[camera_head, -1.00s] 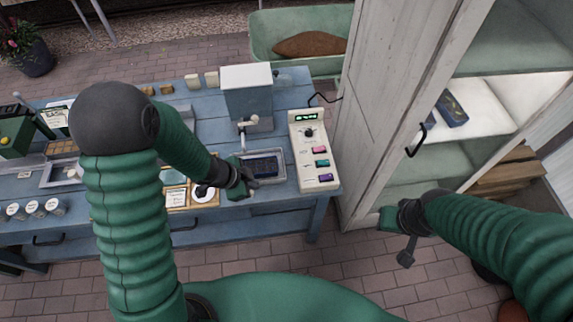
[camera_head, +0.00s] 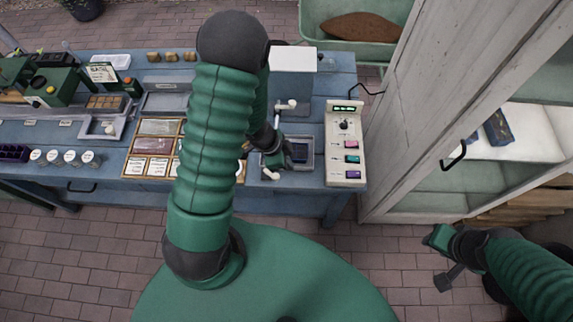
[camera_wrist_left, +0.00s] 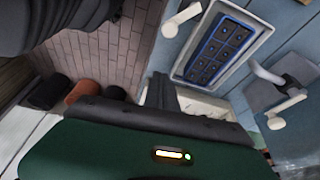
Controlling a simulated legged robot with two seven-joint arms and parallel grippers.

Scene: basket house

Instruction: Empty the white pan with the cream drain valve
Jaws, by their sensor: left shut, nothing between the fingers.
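The white pan (camera_head: 308,164) sits on the blue bench below the grey dispenser, with a dark cell tray (camera_head: 299,152) in it. In the left wrist view the pan (camera_wrist_left: 184,72) holds the blue-rimmed cell tray (camera_wrist_left: 217,48). The cream drain valve (camera_head: 270,175) is at the pan's front left corner; it also shows in the left wrist view (camera_wrist_left: 183,18). My left gripper (camera_head: 274,152) is shut and empty at the pan's left edge, behind the valve. I cannot tell if it touches the pan. My right gripper (camera_head: 443,258) hangs over the brick floor, away from the bench.
A grey dispenser (camera_head: 292,75) with a cream-handled tap (camera_head: 285,105) stands behind the pan. A control panel (camera_head: 345,150) with coloured buttons is just right. A seed-packet rack (camera_head: 153,150) lies left. The tall white cabinet (camera_head: 425,110) stands open at right.

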